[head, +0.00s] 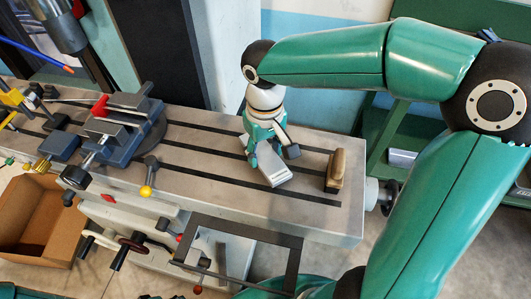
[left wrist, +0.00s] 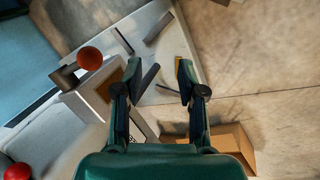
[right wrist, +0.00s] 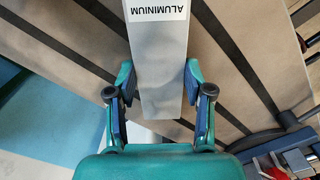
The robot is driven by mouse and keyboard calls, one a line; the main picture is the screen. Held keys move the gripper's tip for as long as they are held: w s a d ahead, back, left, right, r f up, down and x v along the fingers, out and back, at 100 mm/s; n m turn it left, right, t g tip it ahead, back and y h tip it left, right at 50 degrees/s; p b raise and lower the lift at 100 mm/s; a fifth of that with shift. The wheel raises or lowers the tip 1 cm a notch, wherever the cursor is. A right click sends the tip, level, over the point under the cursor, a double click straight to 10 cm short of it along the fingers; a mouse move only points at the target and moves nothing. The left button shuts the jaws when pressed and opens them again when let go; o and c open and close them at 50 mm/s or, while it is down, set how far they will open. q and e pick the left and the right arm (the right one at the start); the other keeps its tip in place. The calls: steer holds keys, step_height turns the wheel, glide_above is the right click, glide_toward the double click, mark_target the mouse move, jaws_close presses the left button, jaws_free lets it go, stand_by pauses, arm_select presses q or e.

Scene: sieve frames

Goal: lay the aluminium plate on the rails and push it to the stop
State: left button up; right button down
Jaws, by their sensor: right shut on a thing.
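The aluminium plate (right wrist: 160,75) is a flat grey bar with a white label reading ALUMINIUM. My right gripper (right wrist: 160,77) is shut on its near end, one finger on each side. In the head view the plate (head: 272,175) shows below my right gripper (head: 264,157), over the slotted machine table (head: 210,165); I cannot tell whether it touches the table. A blue vise (head: 118,135) with grey jaws stands on the table to the left. I cannot make out the rails or the stop for certain. My left gripper (left wrist: 158,80) is open and empty in the left wrist view.
A wooden-handled block (head: 335,170) stands near the table's right end. A lever with a yellow knob (head: 146,191) is at the front edge. A dark rectangular frame (head: 240,226) shows in front. A cardboard box (head: 40,215) is at lower left. The table between vise and plate is clear.

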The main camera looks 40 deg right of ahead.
mark_target(265, 155)
steer(key=shift+f, duration=0.65)
steer(key=shift+c, duration=2.3)
jaws_free()
steer(key=shift+f, duration=0.1)
step_height(265, 155, up, 12)
steer(key=p, duration=0.1)
